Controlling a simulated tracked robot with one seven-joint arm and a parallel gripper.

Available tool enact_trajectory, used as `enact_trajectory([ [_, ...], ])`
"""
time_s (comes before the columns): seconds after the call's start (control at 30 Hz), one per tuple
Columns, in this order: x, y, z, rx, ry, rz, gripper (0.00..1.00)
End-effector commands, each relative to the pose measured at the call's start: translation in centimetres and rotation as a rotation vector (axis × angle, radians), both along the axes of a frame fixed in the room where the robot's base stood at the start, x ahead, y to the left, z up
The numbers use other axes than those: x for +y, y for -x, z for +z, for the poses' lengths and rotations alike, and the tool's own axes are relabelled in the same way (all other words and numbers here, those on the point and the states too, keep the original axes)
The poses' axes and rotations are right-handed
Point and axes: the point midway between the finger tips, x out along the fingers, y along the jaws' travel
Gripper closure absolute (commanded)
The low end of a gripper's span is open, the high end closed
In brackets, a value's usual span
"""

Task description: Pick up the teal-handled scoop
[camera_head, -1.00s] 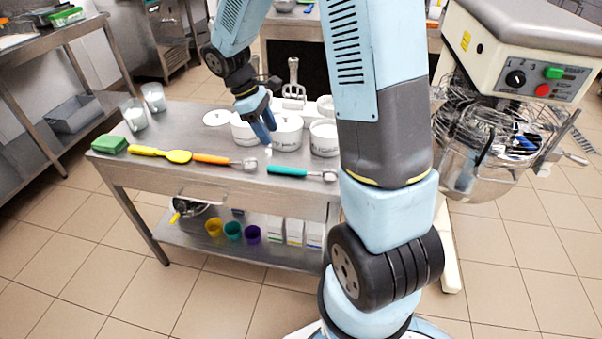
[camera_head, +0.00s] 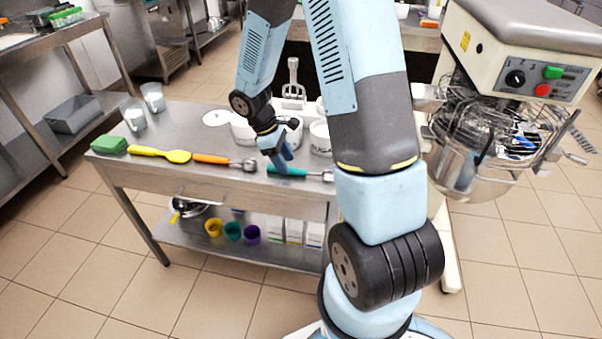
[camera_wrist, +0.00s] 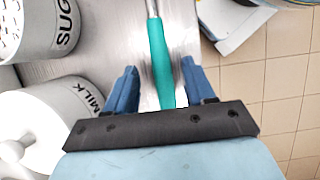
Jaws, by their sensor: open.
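The teal-handled scoop (camera_head: 288,171) lies on the steel table near its front edge, and its metal head (camera_head: 328,175) points right in the head view. In the wrist view its teal handle (camera_wrist: 160,60) runs between my two blue fingers, with a gap on each side. My gripper (camera_head: 279,158) is open and empty over the handle's left end. The wrist view shows my gripper (camera_wrist: 156,80) with its fingers straddling the handle line. I cannot tell the exact height of the fingertips above the table. The scoop's head is outside the wrist view.
White canisters stand close by, one marked SUGAR (camera_wrist: 35,28) and one marked MILK (camera_wrist: 60,115). An orange-handled scoop (camera_head: 212,159), a yellow spatula (camera_head: 160,153) and a green sponge (camera_head: 109,145) lie to the left. A mixer (camera_head: 520,70) stands to the right.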

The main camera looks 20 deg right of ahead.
Motion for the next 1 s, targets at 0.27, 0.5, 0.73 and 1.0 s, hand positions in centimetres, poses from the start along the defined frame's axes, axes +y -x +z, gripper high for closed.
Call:
enact_trajectory([
  [0.27,-0.7,0.5,-2.2,0.0,-0.002,0.001,0.46],
  [0.5,-0.7,0.5,-2.3,0.0,-0.002,0.001,0.46],
  [0.73,-0.7,0.6,-2.3,0.001,-0.002,0.001,0.57],
  [1.0,-0.7,0.6,-2.3,0.002,-0.002,0.001,0.83],
])
